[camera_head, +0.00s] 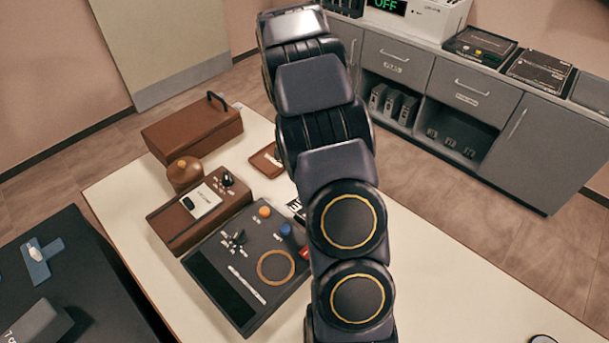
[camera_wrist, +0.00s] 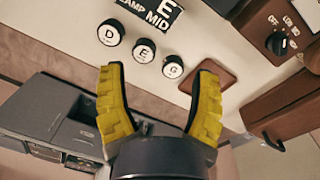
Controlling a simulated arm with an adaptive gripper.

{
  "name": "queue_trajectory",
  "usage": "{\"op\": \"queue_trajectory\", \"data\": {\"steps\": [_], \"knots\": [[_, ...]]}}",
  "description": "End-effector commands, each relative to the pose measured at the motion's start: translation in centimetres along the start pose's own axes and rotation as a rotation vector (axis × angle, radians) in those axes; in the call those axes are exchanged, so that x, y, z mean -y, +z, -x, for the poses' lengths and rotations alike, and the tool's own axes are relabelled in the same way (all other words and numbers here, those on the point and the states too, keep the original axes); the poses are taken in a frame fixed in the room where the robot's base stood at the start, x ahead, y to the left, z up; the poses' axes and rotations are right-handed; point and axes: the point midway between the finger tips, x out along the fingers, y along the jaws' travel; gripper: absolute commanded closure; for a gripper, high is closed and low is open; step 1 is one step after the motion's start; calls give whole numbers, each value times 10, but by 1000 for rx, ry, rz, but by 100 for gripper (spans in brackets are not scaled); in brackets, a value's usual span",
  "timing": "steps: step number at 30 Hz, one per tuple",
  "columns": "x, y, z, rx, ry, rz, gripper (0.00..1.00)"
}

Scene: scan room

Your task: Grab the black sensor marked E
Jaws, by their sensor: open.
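Three small round sensors with dark sides and white lettered faces stand in a row on the pale table in the wrist view. The sensor marked E (camera_wrist: 144,50) is in the middle, between the sensor marked D (camera_wrist: 110,34) and the sensor marked G (camera_wrist: 172,65). My gripper (camera_wrist: 157,68) has yellow ribbed fingers spread wide, with nothing between them. The E sensor appears beyond the fingertips, between their directions. In the head view my arm hides the sensors, and I cannot make out my fingers there.
A black label reading "E LAMP MID" (camera_wrist: 148,14) lies beside the sensors. A brown tray (camera_wrist: 214,73) lies right of G. Brown boxes (camera_head: 193,132) and a dark control panel (camera_head: 247,262) occupy the table's left part. Its front right (camera_head: 450,285) is mostly clear. Grey cabinets (camera_head: 470,95) stand behind.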

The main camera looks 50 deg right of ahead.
Motion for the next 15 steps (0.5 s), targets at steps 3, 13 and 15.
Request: {"op": "queue_trajectory", "data": {"steps": [3, 13, 15], "knots": [[-17, -37, -43, 7, -19, -119, 38], [-35, -74, -95, 2, -60, -257, 38], [-35, -75, -101, 2, -60, -258, 38]]}}
